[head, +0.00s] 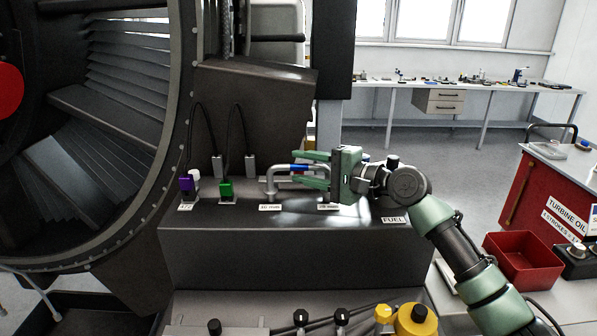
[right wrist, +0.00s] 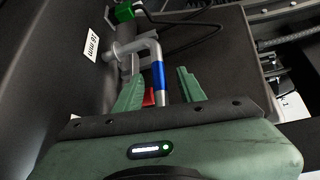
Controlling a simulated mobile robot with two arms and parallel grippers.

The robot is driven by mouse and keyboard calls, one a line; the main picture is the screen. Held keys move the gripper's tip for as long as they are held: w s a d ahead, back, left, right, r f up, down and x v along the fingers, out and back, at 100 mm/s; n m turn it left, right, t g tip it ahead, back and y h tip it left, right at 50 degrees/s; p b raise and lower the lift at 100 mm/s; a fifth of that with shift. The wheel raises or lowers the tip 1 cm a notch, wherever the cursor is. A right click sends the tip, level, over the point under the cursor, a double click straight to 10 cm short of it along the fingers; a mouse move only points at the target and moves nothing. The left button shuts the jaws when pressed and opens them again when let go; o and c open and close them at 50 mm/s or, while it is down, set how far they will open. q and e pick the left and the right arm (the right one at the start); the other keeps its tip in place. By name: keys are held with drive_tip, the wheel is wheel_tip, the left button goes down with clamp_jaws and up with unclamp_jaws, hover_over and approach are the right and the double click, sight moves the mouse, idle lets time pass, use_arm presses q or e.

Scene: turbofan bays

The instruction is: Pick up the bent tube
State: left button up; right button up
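The bent tube (head: 272,180) is a silver pipe with a blue band. It stands on the dark ledge by a label and bends toward my right gripper (head: 306,168). In the right wrist view the tube (right wrist: 141,45) runs between the two green fingers of the right gripper (right wrist: 158,80). A gap shows between the tube and the right-hand finger; the left-hand finger is closer to it. The fingers are open around the banded end, and the tube's far end is hidden by the gripper. My left gripper is not in view.
A purple connector (head: 186,184) and a green connector (head: 226,188) with black cables stand left of the tube. The dark ledge (head: 290,250) carries labels, including FUEL. A red bin (head: 523,262) stands at right, and yellow knobs (head: 416,320) are in front. The turbofan (head: 180,130) fills the left.

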clamp_jaws()
drive_tip(key=shift+r, duration=0.15)
